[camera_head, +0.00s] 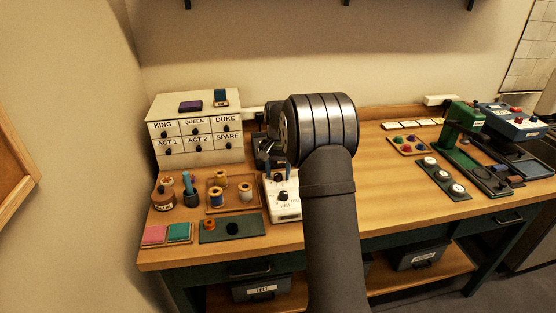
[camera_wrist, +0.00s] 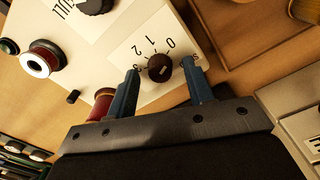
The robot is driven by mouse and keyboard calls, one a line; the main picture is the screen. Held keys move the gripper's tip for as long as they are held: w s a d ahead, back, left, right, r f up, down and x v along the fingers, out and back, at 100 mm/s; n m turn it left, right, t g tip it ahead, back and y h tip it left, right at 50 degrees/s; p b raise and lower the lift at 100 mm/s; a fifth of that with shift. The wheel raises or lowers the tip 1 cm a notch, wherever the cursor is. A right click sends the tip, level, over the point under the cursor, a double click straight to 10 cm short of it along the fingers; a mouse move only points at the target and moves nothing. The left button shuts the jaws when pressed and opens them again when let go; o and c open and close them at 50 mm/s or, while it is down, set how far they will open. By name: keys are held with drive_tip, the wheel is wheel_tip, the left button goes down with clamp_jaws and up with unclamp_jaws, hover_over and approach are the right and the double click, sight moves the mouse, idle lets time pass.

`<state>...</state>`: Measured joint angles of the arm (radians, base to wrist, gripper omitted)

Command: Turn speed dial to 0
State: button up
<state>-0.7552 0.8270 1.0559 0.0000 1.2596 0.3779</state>
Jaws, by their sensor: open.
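In the wrist view, a small dark brown round dial (camera_wrist: 158,70) sits on a white panel (camera_wrist: 120,65) with the marks 0, 1 and 2 around its upper side. A short light line shows on the dial's face; I cannot tell exactly which mark it points to. My gripper (camera_wrist: 160,66) is open, with one blue-grey finger on each side of the dial. Gaps show between the fingers and the dial. In the head view, the white machine (camera_head: 285,209) stands left of my arm, which partly hides it and my gripper.
A black knob (camera_wrist: 95,5) and a white-ringed spool (camera_wrist: 40,61) are close by in the wrist view. A red spool (camera_wrist: 101,105) is beside the left finger. A labelled drawer cabinet (camera_head: 195,128) and a spool tray (camera_head: 248,204) stand left. Bare table (camera_head: 385,205) lies right of my arm.

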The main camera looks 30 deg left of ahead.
sight(278, 174)
wheel_tip(278, 174, up, 17)
idle(0.4)
idle(0.5)
wheel_tip(278, 174, down, 17)
drive_tip(key=shift+f, duration=0.15)
idle(0.4)
drive_tip(key=shift+f, duration=0.15)
drive_tip(key=shift+n, duration=0.7)
drive_tip(key=n, duration=0.7)
drive_tip(key=shift+r, duration=0.2)
drive_tip(key=n, duration=0.8)
drive_tip(key=shift+n, duration=0.3)
idle(1.2)
